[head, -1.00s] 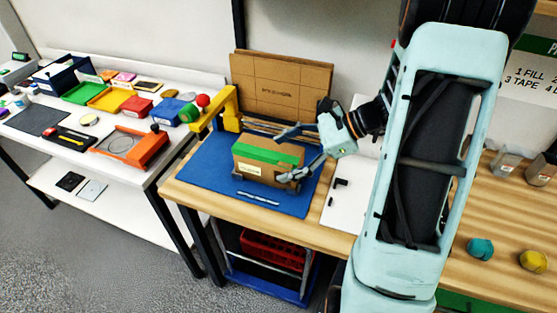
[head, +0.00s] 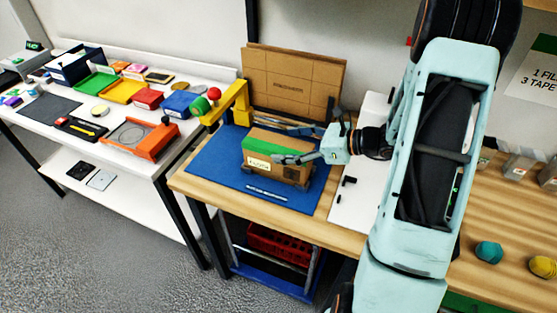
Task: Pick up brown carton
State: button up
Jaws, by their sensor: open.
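The brown carton (head: 290,175) sits on the blue mat (head: 222,168) on the wooden table. It has a green strip along its top and a white label on its front left. My gripper (head: 303,147) reaches in from the right, just over the carton's right half. Its fingers are spread, one at the carton's near side and one toward its far side. The near finger covers part of the carton's front face. I cannot tell whether either finger touches it.
A flat brown cardboard piece (head: 292,82) stands behind the mat. A yellow arm-shaped stand (head: 238,103) is at the mat's back left. A white panel (head: 358,190) lies to the right. The left white table (head: 60,125) holds several coloured bins and tools.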

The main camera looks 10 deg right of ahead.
aim_at(283, 144)
jog(key=shift+x, duration=1.55)
jog(key=shift+c, duration=0.4)
jog(key=c, duration=1.5)
jog(key=shift+o, duration=0.2)
jog(key=shift+r, duration=0.2)
